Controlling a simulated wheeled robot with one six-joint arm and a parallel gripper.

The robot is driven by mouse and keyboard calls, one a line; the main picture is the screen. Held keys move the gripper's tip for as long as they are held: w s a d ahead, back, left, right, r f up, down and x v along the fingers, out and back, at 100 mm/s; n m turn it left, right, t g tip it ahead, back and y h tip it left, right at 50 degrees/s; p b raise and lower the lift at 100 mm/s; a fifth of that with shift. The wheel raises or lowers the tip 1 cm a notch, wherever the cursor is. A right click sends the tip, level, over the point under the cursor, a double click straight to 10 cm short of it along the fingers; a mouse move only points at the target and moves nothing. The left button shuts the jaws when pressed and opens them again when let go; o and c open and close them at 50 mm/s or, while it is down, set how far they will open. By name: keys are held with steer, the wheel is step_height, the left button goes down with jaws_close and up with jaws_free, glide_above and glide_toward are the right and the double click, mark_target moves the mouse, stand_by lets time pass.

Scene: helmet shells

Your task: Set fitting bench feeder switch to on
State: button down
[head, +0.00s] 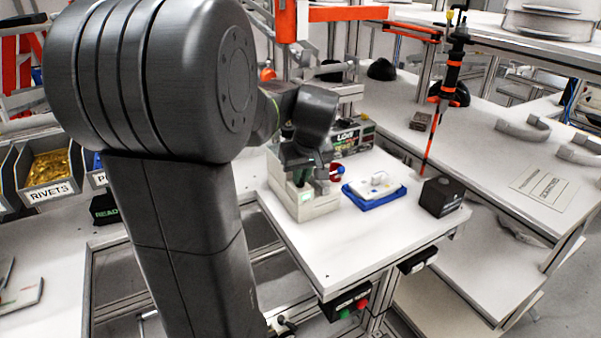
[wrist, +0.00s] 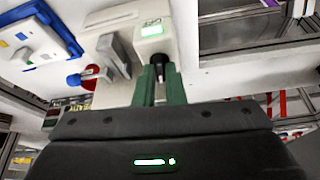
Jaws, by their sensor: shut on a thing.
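The bench feeder (head: 318,208) is a pale beige box on the white fitting bench, with a small lit green display. It also shows in the wrist view (wrist: 128,40), with the green display near its end. My gripper (head: 302,182) is over the feeder. In the wrist view its two green fingers (wrist: 160,80) are closed around a small black switch lever (wrist: 159,60) beside the display. The fingers cover most of the lever, and I cannot tell its position.
A red part with a blue knob (head: 338,171) is close beside the feeder. A blue tray (head: 367,202) with a white piece and a black box (head: 440,197) stand to the right. The bench front (head: 350,252) is clear. Red and green buttons (head: 346,312) sit below its edge.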

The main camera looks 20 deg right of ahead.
steer(key=shift+d+n+y, duration=0.1)
steer(key=shift+n+y, duration=0.3)
steer(key=shift+n, duration=0.4)
steer(key=c, duration=1.8)
jaws_free()
steer(key=shift+r, duration=0.1)
steer(key=v, duration=1.3)
steer(key=shift+s+r, duration=0.1)
steer(key=shift+r, duration=0.2)
